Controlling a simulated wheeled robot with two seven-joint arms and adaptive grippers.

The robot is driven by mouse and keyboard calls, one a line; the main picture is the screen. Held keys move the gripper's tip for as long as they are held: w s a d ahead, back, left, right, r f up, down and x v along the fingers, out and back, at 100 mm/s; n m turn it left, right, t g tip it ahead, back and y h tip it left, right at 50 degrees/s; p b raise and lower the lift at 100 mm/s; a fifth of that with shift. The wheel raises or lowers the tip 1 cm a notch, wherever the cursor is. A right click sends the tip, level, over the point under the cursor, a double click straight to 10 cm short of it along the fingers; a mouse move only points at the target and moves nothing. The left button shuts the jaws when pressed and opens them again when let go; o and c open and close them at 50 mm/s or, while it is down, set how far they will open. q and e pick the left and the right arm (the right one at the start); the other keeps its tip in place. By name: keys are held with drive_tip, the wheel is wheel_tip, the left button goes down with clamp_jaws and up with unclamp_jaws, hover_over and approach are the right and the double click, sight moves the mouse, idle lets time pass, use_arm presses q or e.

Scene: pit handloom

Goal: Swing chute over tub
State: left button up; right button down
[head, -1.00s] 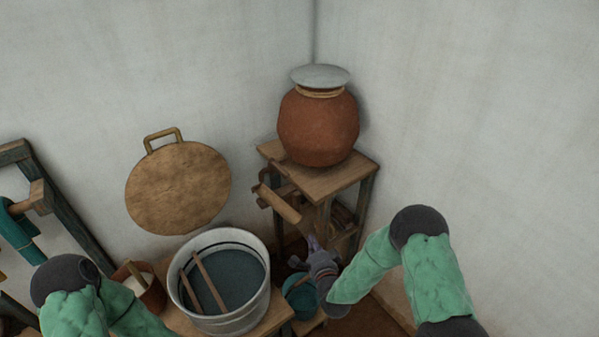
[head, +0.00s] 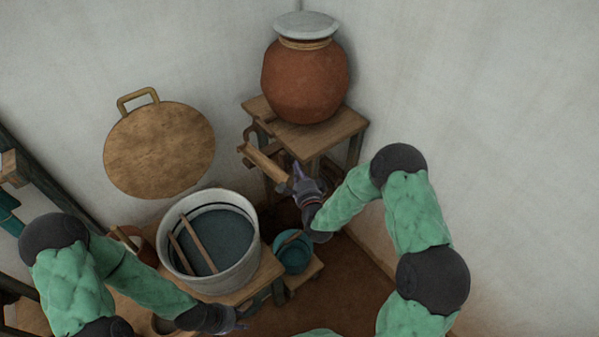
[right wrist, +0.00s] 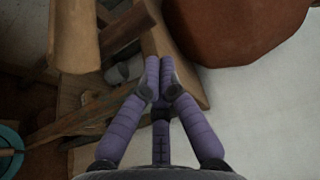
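The wooden chute (head: 264,163), a trough-like piece, hangs at the front left of the pot stand, behind and right of the tub. It also shows at upper left in the right wrist view (right wrist: 75,33). The grey metal tub (head: 251,235) holds dark liquid, with two wooden sticks across it. My right gripper (head: 297,170) is beside the chute's lower right end. In the right wrist view its fingertips (right wrist: 159,72) are together with nothing seen between them, and the chute lies left of them. My left gripper (head: 240,326) is low, in front of the tub; its fingers are unclear.
A clay pot (head: 305,83) with a pale lid stands on a wooden stand (head: 346,124). A teal bucket (head: 293,256) is on a low step right of the tub. A round lid (head: 160,150) hangs on the wall. Floor right of the bucket is clear.

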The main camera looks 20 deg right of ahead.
sight(294, 155)
use_arm(q)
drive_tip(key=shift+f+b, duration=0.4)
drive_tip(key=shift+f, duration=0.05)
use_arm(e)
drive_tip(key=w, duration=0.6)
drive_tip(key=shift+w+d, duration=0.15)
drive_tip(key=shift+w, duration=0.1)
use_arm(q)
drive_tip(key=shift+d+f, duration=0.15)
drive_tip(key=shift+f, duration=0.1)
use_arm(e)
drive_tip(key=shift+s+a+m+h, duration=0.3)
drive_tip(key=shift+s+a+h, duration=0.1)
drive_tip(key=shift+s+a, duration=0.1)
